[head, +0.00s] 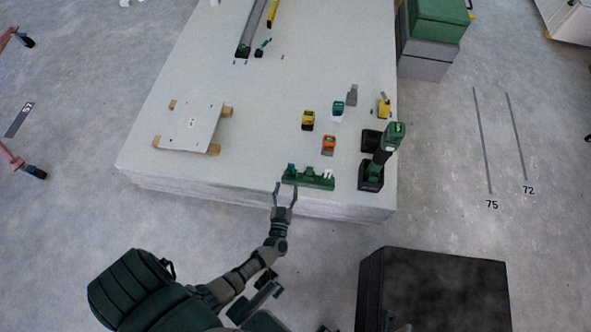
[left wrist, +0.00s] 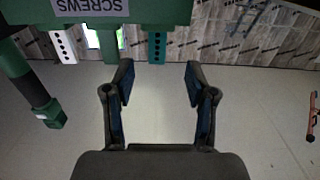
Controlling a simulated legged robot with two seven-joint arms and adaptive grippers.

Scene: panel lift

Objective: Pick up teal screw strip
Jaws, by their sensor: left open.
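The teal screw strip (left wrist: 157,47) shows in the left wrist view, hanging at the green rack (left wrist: 120,10) labelled SCREWS. A white strip (left wrist: 63,46) with dark holes is to its left. In the head view the green rack (head: 308,179) stands at the near edge of the big pale panel stack; its strips are too small to tell apart well. My left gripper (head: 285,187) is open and empty, its fingers at the near side of the rack. In the left wrist view its fingertips (left wrist: 158,75) are spread, with the teal strip beyond and between them. My right gripper is not seen.
A green and black drill (head: 384,155) stands right of the rack. Yellow (head: 308,120), teal (head: 338,109) and orange (head: 329,144) small items lie behind it. A white plate (head: 192,126) on wooden blocks lies left. A dark box (head: 433,290) stands on the floor, near right.

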